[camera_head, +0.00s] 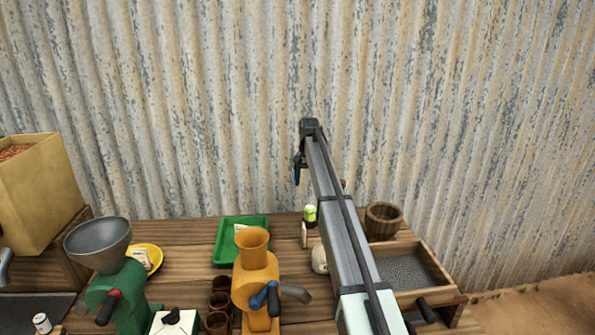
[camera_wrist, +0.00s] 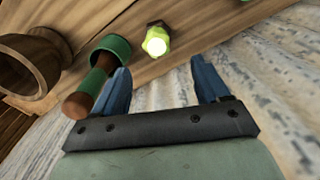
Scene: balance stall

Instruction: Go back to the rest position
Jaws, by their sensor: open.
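My gripper (camera_head: 298,168) is up at the far end of my arm, in front of the corrugated wall and above the back of the wooden counter (camera_head: 185,240). In the wrist view, its two blue fingers (camera_wrist: 163,76) are spread apart with nothing held between them. A green thing with a brown handle (camera_wrist: 96,80) shows beside the left finger there; I cannot tell how far off it is. My arm hides part of the counter in the head view. No mark of a rest position shows.
The corrugated wall (camera_head: 230,100) rises behind the counter. A wooden bucket (camera_head: 383,220), a small bright green-topped item (camera_head: 310,214), a green tray (camera_head: 228,240), an orange grinder (camera_head: 257,280) and a green grinder (camera_head: 125,285) stand around. Free air lies above the counter.

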